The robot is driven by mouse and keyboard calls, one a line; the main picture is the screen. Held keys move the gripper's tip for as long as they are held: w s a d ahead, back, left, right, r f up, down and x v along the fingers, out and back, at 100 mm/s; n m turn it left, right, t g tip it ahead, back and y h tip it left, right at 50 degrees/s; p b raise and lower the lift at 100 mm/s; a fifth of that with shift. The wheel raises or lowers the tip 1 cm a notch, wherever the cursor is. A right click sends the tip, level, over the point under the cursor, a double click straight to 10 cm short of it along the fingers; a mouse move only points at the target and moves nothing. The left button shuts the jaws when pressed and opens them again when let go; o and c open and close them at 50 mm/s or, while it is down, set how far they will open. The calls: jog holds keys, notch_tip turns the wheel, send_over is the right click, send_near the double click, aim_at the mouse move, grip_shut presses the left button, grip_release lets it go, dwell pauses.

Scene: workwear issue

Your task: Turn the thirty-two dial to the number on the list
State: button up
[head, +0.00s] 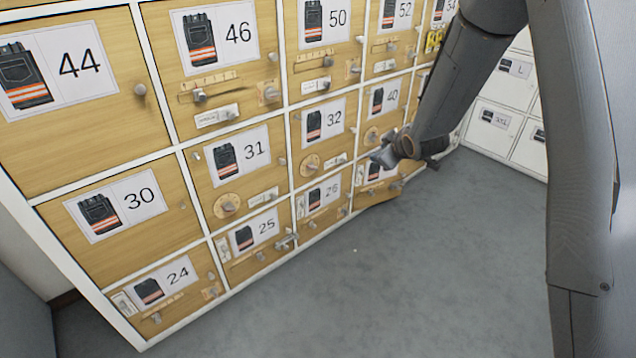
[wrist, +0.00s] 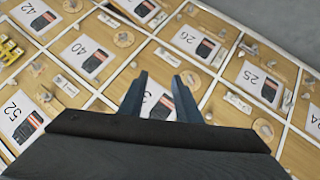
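The thirty-two door carries a white label (head: 325,121) with dark trousers and "32", in the middle row in the head view. Its round wooden dial (head: 309,165) with a grey knob is below the label, at the left. My gripper (head: 377,158) is right of that door in the head view. In the wrist view, my gripper (wrist: 160,95) is open, its two dark fingers apart with nothing between them. The thirty-two label (wrist: 158,101) shows partly behind the fingers, and the dial (wrist: 190,78) is near the right fingertip. I cannot read the dial's setting. No list is recognisable.
Neighbouring doors also bear dials, sliders and knobs, such as the dials of thirty-one (head: 227,206) and forty (head: 372,135). A lower door (head: 377,188) right of twenty-six seems to stand out. White lockers (head: 494,118) stand at the right. The grey floor (head: 400,270) is clear.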

jog(key=w+a+f+n+t+y+b, duration=0.2)
jog(key=w+a+f+n+y+b, duration=0.2)
jog(key=w+a+f+b, duration=0.45)
jog(key=n+y+b, duration=0.5)
jog(key=n+y, duration=0.1)
send_near(315, 169)
jog(key=x, duration=0.2)
jog(key=shift+t, duration=0.4)
jog(key=x, duration=0.2)
jog(key=b+x, duration=0.1)
jog(key=x, duration=0.3)
jog(key=shift+w+a+f+b, duration=0.15)
jog(key=shift+a+f+b, duration=0.15)
grip_shut()
